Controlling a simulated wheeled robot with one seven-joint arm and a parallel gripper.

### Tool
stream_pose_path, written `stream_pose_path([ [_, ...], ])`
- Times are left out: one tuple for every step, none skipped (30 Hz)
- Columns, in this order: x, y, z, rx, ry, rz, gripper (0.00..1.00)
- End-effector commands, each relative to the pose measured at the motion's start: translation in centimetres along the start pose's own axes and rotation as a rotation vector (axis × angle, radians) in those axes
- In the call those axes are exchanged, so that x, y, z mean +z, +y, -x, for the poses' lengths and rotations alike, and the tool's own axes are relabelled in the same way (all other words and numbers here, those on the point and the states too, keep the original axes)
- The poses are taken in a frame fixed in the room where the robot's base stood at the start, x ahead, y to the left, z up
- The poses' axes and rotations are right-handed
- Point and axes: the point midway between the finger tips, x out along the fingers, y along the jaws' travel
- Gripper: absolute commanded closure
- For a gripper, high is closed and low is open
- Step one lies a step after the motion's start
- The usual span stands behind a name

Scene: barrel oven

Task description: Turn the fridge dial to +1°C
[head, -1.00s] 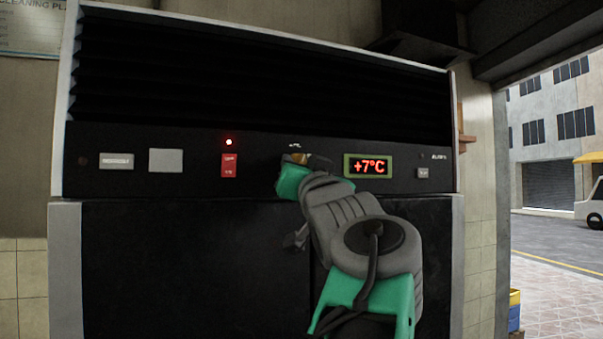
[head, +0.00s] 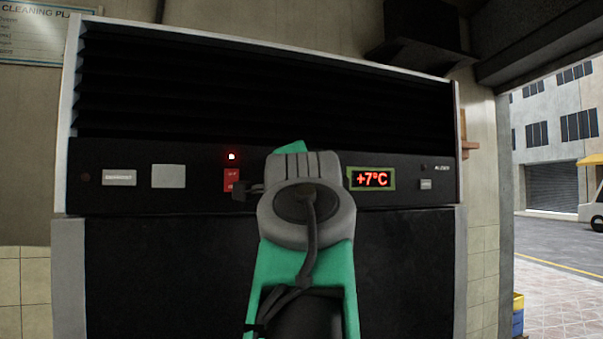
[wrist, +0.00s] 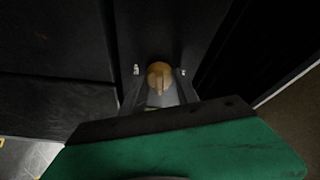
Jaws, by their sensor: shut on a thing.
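The fridge dial (wrist: 159,76) is a round orange-brown knob with a raised grip bar, seen in the wrist view on the dark panel. My gripper (wrist: 159,92) has its two fingers on either side of the dial and is shut on it. The fridge display (head: 372,179), to the right of my arm, reads +7°C in red.
The fridge's control panel (head: 210,190) also carries a red switch (head: 231,180), a lit red lamp (head: 232,156) and pale labels. Black louvres (head: 260,90) run above it. A street opens at the far right.

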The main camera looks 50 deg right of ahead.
Motion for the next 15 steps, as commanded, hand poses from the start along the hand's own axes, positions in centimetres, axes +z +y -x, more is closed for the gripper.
stream_pose_path([
  [-0.11, -0.34, -0.08, 0.017, -0.004, -0.040, 1.00],
  [-0.12, -0.33, -0.09, 0.029, -0.006, -0.067, 1.00],
  [-0.15, -0.37, -0.11, 0.042, -0.009, -0.101, 1.00],
  [-0.16, -0.38, -0.11, 0.053, -0.011, -0.127, 1.00],
  [-0.18, -0.42, -0.10, 0.063, -0.013, -0.153, 1.00],
  [-0.21, -0.42, -0.09, 0.077, -0.016, -0.188, 1.00],
  [-0.24, -0.44, -0.09, 0.087, -0.017, -0.215, 1.00],
  [-0.27, -0.42, -0.09, 0.099, -0.019, -0.241, 1.00],
  [-0.30, -0.42, -0.12, 0.112, -0.021, -0.277, 1.00],
  [-0.28, -0.39, -0.15, 0.124, -0.024, -0.302, 1.00],
  [-0.31, -0.39, -0.15, 0.134, -0.025, -0.329, 1.00],
  [-0.35, -0.38, -0.14, 0.147, -0.027, -0.362, 1.00],
  [-0.40, -0.37, -0.15, 0.157, -0.028, -0.387, 1.00],
  [-0.38, -0.35, -0.16, 0.168, -0.031, -0.411, 1.00],
  [-0.44, -0.34, -0.15, 0.180, -0.033, -0.443, 1.00],
])
